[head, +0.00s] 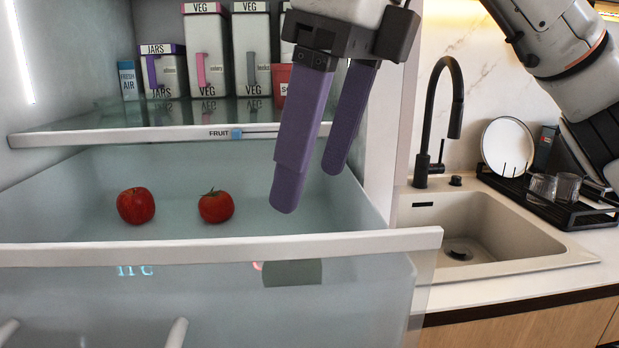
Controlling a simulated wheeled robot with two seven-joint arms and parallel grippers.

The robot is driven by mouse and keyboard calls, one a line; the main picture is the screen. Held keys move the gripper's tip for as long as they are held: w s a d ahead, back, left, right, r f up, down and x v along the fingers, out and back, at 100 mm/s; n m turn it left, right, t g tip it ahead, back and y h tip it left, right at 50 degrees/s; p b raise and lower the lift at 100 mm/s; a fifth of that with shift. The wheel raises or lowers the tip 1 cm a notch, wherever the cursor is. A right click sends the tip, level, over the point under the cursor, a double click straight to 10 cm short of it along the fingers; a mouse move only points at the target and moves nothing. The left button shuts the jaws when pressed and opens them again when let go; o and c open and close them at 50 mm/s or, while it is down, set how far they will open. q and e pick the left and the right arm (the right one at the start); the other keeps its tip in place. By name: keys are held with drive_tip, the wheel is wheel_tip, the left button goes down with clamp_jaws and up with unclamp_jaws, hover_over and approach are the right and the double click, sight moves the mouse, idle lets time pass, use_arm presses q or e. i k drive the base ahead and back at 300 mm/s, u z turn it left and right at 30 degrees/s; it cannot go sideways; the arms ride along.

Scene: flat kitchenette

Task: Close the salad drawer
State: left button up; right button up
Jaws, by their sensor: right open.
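The salad drawer (350,244) is pulled out of the fridge, with its pale front rim running across the view and its clear front panel below. A red apple (136,206) and a tomato (216,207) lie inside it, apart from each other. My right gripper (309,187) points down with its two purple fingers apart and nothing between them. In the picture its fingers overlap the drawer's right interior, above the front rim; I cannot tell how deep they reach. My left gripper is out of view.
A glass shelf with a white edge (110,136) marked FRUIT is above the drawer, holding several labelled boxes. To the right are a sink (490,225), a black tap (436,130) and a dish rack (560,205) with a plate and glasses.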

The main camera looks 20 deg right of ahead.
sight(75, 273)
drive_tip(key=k, duration=1)
